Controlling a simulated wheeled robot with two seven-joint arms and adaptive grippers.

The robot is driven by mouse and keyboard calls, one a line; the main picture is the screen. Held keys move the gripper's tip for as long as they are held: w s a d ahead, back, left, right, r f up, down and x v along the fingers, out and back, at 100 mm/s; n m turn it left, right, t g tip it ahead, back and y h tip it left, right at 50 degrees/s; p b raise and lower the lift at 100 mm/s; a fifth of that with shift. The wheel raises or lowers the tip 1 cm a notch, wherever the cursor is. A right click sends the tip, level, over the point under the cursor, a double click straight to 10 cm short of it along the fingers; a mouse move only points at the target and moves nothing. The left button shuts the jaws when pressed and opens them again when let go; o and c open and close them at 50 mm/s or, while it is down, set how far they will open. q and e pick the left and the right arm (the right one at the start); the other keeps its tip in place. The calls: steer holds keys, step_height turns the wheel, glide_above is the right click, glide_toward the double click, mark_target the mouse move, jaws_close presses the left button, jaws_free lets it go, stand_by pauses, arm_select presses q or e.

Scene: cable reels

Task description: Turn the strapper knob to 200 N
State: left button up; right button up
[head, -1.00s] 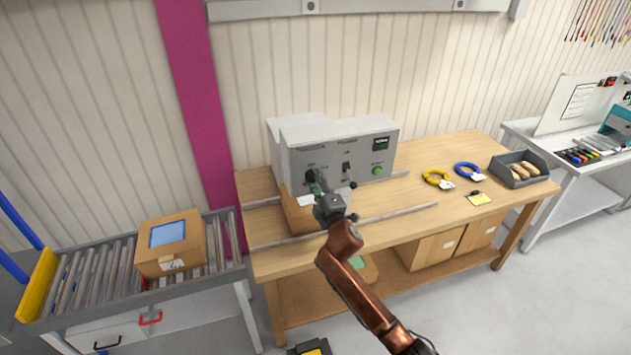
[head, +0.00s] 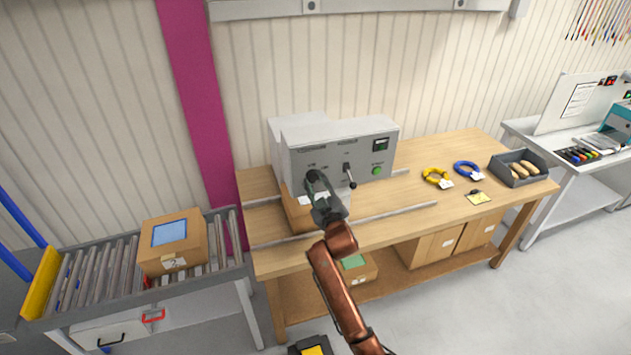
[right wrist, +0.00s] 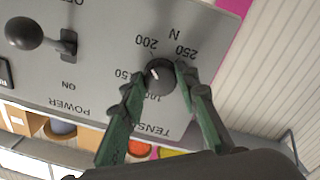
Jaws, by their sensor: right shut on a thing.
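The strapper (head: 330,158) is a grey box on the wooden bench in the head view. In the right wrist view, its panel appears upside down. The dark round tension knob (right wrist: 161,80) has a white pointer mark, which sits between the partly hidden 150 label and the 200 label. My right gripper (right wrist: 160,78) has its green fingers on either side of the knob, shut on it. In the head view, my right gripper (head: 314,182) reaches the panel's left part and mostly hides the knob. My left gripper is not in view.
A power lever (right wrist: 35,35) with a ball end stands beside the knob; it also shows in the head view (head: 349,175). A green button (head: 377,171) is farther right. Yellow and blue cable rings (head: 436,178) lie to the right.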

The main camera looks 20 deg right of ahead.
steer(key=shift+f+m, duration=0.2)
steer(key=shift+m, duration=0.4)
steer(key=o, duration=1.2)
steer(key=shift+r, duration=0.1)
steer(key=shift+c, duration=0.2)
steer(key=shift+s, duration=0.1)
steer(key=s, duration=1.2)
steer(key=shift+w, duration=0.1)
